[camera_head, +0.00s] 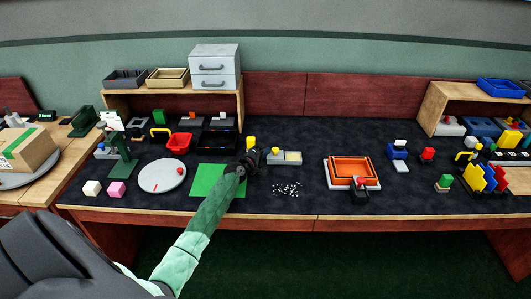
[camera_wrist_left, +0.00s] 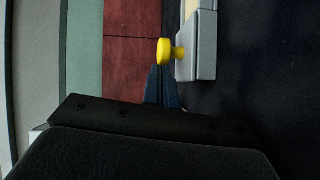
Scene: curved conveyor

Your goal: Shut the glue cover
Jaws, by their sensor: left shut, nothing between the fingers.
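A small grey box (camera_head: 291,162) with a beige inside stands on the dark table mat, just right of my left gripper (camera_head: 259,154). I take it for the glue box. In the left wrist view a yellow knob (camera_wrist_left: 165,52) on a short stem joins a grey slab (camera_wrist_left: 195,48), with a beige strip beside it. My left gripper is shut and empty. Its dark fingers (camera_wrist_left: 163,88) end close to the knob in that view; I cannot tell whether they touch it. The lower part of the wrist view is blocked by my gripper body. My right gripper is not in view.
A green mat (camera_head: 206,178) lies under my left forearm. An orange tray (camera_head: 352,170) stands to the right, a white round plate (camera_head: 161,176) to the left. Bare mat lies between the box and the orange tray.

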